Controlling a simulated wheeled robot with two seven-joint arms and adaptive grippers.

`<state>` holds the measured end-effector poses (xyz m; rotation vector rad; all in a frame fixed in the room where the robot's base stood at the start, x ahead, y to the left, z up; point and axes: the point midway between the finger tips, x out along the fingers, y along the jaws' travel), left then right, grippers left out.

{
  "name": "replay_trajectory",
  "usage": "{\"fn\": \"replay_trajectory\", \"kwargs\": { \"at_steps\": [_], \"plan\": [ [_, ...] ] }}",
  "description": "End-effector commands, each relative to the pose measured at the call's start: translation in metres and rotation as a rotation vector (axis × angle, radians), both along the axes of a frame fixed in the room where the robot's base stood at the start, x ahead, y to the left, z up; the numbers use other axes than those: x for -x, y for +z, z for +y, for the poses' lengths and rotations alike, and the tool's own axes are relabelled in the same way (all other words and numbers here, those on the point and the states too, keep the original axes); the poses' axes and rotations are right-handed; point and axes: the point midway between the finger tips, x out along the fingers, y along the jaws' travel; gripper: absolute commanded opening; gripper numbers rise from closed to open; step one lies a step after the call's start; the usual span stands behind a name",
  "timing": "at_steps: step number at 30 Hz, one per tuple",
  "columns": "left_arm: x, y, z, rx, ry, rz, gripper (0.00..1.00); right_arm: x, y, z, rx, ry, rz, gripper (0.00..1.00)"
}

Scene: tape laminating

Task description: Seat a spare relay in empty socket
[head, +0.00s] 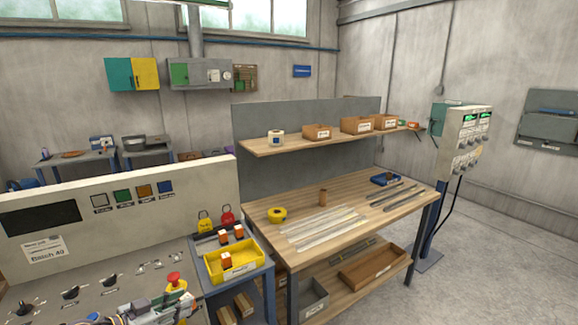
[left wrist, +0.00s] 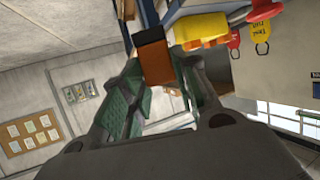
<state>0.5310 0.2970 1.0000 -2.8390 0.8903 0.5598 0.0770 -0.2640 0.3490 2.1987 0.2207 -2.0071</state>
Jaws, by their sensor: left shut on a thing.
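In the left wrist view my left gripper (left wrist: 158,84) is shut on an orange-brown relay (left wrist: 153,60) with a dark end, held between its green-padded fingers. The yellow bin (left wrist: 200,28) shows beyond it. In the head view the yellow bin (head: 240,268) stands on a blue stand, with an orange-and-white relay (head: 225,260) in it. I cannot make out the empty socket. My right gripper is not in view.
A control console (head: 120,210) with coloured buttons fills the left. A red stop button (head: 174,280) rises from its deck. A wooden workbench (head: 350,214) with tape and strips stands to the right.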

Motion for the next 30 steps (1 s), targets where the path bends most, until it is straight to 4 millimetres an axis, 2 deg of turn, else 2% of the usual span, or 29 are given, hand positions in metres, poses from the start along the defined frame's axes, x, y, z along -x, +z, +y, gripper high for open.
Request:
{"fn": "replay_trajectory", "kwargs": {
  "at_steps": [30],
  "plan": [
    [0.006,-0.019,-0.016,0.001,0.144,-0.002,0.05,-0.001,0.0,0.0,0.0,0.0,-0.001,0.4]
  ]
}}
